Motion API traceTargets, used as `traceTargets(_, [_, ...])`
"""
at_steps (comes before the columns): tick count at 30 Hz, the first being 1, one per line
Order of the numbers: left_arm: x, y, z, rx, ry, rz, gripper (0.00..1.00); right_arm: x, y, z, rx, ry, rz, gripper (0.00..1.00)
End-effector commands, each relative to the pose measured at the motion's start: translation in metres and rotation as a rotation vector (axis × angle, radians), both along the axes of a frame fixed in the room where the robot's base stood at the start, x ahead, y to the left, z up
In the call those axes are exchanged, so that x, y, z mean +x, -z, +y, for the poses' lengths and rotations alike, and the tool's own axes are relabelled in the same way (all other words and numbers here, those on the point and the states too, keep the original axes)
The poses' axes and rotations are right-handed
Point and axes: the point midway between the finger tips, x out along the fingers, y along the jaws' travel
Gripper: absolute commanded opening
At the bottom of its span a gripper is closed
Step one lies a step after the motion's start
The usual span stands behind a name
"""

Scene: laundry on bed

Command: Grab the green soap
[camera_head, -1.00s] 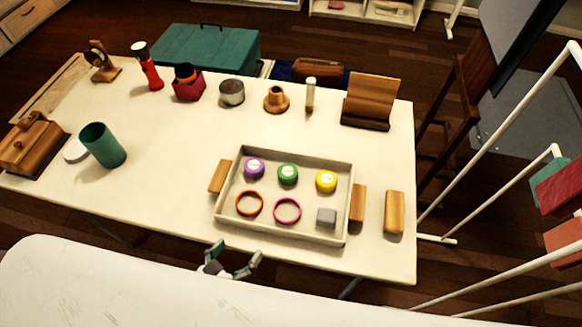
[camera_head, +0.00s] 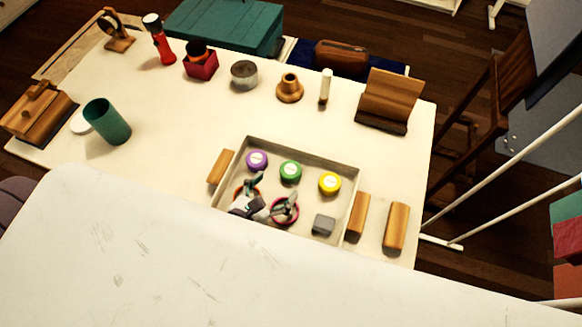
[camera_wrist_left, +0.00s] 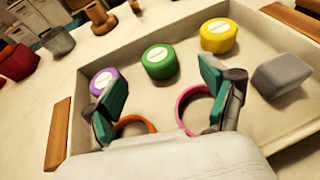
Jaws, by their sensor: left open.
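The green soap (camera_head: 290,171) is a short round puck with a pale label. It lies in the tray (camera_head: 359,190), between a purple puck (camera_head: 257,160) and a yellow puck (camera_head: 329,183). In the left wrist view the green soap (camera_wrist_left: 159,63) shows ahead, between and beyond the fingertips. My left gripper (camera_head: 270,190) is open and empty over the near part of the tray, short of the soap. In the left wrist view its teal fingers (camera_wrist_left: 160,95) stand wide apart. My right gripper is not in view.
An orange ring (camera_wrist_left: 134,126), a pink ring (camera_wrist_left: 190,98) and a grey block (camera_head: 323,224) lie in the tray's near part. Wooden blocks (camera_head: 396,228) flank it. A teal cup (camera_head: 107,122) stands far left.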

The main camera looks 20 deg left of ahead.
Motion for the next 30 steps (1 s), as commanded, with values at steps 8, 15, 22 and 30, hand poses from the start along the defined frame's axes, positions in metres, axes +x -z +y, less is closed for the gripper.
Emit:
traceTargets(8, [0.022, 0.008, -0.004, 0.000, -0.001, -0.001, 0.84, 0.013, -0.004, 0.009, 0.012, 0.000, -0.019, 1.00])
traceTargets(15, [0.054, 0.021, -0.010, -0.002, -0.001, 0.000, 0.84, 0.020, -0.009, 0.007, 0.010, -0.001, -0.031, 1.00])
traceTargets(22, [0.061, 0.026, -0.012, -0.001, 0.001, 0.001, 0.84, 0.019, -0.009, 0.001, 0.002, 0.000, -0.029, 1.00])
traceTargets(30, [0.061, 0.026, -0.012, -0.001, 0.001, 0.001, 0.57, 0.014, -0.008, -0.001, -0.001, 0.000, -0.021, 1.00])
